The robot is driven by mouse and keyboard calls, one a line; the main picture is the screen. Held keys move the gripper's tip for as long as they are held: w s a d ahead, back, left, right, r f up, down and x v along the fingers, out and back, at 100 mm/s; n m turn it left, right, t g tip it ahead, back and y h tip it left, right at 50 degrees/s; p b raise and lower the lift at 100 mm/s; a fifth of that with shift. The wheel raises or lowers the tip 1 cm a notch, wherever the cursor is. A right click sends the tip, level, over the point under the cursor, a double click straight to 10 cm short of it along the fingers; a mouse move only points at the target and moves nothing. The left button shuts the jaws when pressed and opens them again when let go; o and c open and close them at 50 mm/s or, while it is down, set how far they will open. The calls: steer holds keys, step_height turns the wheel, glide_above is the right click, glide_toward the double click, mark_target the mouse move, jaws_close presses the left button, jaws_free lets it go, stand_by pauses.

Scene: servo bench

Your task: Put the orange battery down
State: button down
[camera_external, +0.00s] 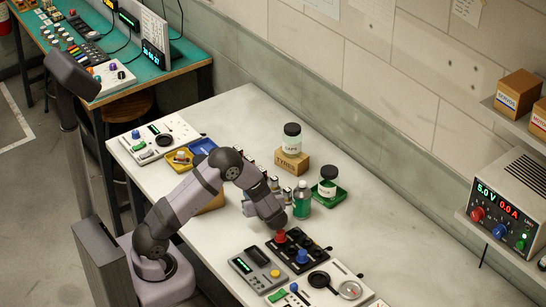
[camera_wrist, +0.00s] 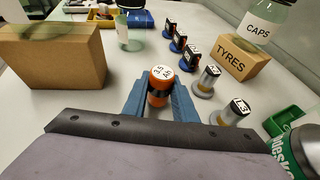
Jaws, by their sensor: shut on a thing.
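The orange battery (camera_wrist: 161,75) has an orange top with a white label and a dark band lower down. In the wrist view it stands upright between the two blue fingers of my gripper (camera_wrist: 160,97), which is shut on it. Its lower end is hidden, so I cannot tell whether it touches the table. In the external view my arm's wrist hangs low over the bench, and the battery cannot be made out there.
In the wrist view a cardboard box (camera_wrist: 52,60) is on the left. A row of dark batteries (camera_wrist: 191,53) and silver ones (camera_wrist: 207,82) runs along the right. White tabletop (camera_wrist: 115,75) shows between.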

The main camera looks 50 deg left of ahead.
steer(key=shift+f, duration=0.4)
steer(key=shift+f, duration=0.15)
steer(key=c, duration=1.4)
jaws_free()
steer(key=shift+c, duration=0.2)
steer(key=shift+r, duration=0.25)
steer(key=shift+s+d, duration=0.1)
steer(key=shift+d, duration=0.2)
steer(key=b+v, duration=0.2)
steer(key=v, duration=0.9)
steer(key=shift+d+r, duration=0.15)
steer(key=shift+d, duration=0.05)
